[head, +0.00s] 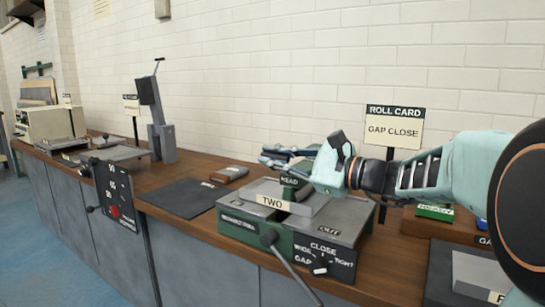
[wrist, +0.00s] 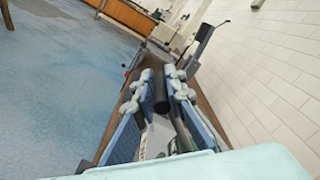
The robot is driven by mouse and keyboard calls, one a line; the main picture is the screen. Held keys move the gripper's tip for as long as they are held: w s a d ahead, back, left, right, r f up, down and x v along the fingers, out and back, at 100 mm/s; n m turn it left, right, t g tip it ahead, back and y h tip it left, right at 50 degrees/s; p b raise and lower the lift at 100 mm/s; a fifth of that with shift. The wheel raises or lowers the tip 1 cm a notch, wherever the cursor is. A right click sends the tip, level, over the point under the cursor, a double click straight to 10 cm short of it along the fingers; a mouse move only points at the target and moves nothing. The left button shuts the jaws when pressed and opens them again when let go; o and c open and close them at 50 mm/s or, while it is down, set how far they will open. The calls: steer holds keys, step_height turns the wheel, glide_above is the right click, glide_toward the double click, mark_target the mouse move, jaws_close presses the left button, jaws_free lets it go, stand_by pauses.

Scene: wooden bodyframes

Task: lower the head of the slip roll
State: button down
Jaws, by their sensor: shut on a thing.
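The slip roll (head: 295,235) is a grey and green machine on the wooden bench, with a "TWO" plate on its front. Its head (head: 290,182) is a dark green block labelled "HEAD" on top of the grey body. My gripper (head: 272,156) reaches in from the right, just above and behind the head, fingers pointing left. In the wrist view a dark cylindrical part (wrist: 161,96) sits between the two blue finger pads. My gripper is shut on this part, apparently the head's grip. Its lower end is hidden.
A lever (head: 290,268) sticks out at the machine's front, beside a "WIDE / CLOSE / TIGHT" gap dial (head: 320,268). A "ROLL CARD, GAP CLOSE" sign (head: 393,127) stands behind. A dark mat (head: 188,198) lies to the left. A tall grey lever machine (head: 158,120) stands farther left.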

steer(key=c, duration=2)
jaws_free()
steer(key=shift+s+f, duration=0.15)
steer(key=shift+f, duration=0.7)
steer(key=shift+r, duration=0.1)
steer(key=shift+r, duration=0.15)
steer(key=v, duration=1.2)
